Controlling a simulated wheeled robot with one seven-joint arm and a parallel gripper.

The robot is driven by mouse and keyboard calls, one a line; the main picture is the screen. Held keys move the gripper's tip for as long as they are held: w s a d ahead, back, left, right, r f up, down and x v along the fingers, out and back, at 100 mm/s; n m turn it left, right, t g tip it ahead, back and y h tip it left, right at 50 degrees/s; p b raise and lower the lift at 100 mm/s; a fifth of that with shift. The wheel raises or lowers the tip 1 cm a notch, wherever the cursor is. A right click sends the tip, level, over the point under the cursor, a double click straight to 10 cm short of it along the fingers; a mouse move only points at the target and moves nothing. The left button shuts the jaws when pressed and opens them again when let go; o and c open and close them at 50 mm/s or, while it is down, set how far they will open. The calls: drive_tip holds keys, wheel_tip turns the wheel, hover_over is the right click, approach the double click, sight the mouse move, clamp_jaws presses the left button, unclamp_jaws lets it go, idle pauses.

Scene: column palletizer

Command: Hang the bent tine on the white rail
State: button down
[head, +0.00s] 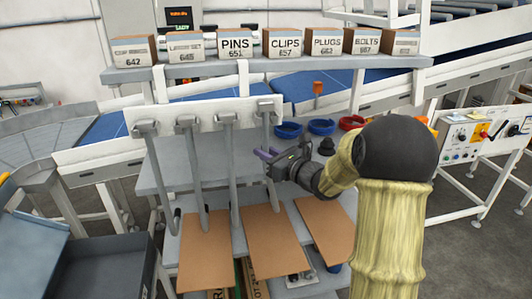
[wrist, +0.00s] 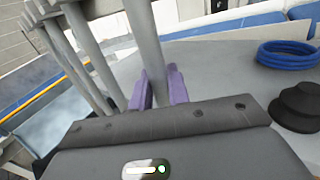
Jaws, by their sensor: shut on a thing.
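The white rail (head: 205,117) runs across the back of the grey stand, with several grey tines hanging down along it. The grey tine in my gripper (head: 266,128) is the rightmost, with its top block at the rail's right end. I cannot tell whether that top is seated on the rail or just in front of it. My gripper (head: 268,154) is shut on this tine. In the wrist view the purple fingers (wrist: 158,88) stand on either side of the grey rod (wrist: 144,40). The bend in the held tine is not clear, and its lower end is partly hidden.
Brown boards (head: 272,240) lie below the tines. Blue rings (head: 289,130), a red ring (head: 351,122) and a black knob-like piece (head: 326,146) are right of my gripper. A shelf of labelled boxes (head: 235,45) is above the rail. The neighbouring tine (head: 227,160) is close on the left.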

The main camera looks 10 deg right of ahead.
drive_tip(key=shift+f+b, duration=0.95)
idle(0.3)
drive_tip(key=c, duration=1.3)
unclamp_jaws()
drive_tip(key=shift+o, duration=0.2)
drive_tip(key=shift+f, duration=0.1)
drive_tip(key=shift+f, duration=0.1)
drive_tip(key=shift+s, duration=0.1)
drive_tip(key=b+v, duration=0.6)
drive_tip(key=v, duration=1.1)
drive_tip(key=shift+s+b, duration=0.15)
drive_tip(key=shift+b, duration=0.2)
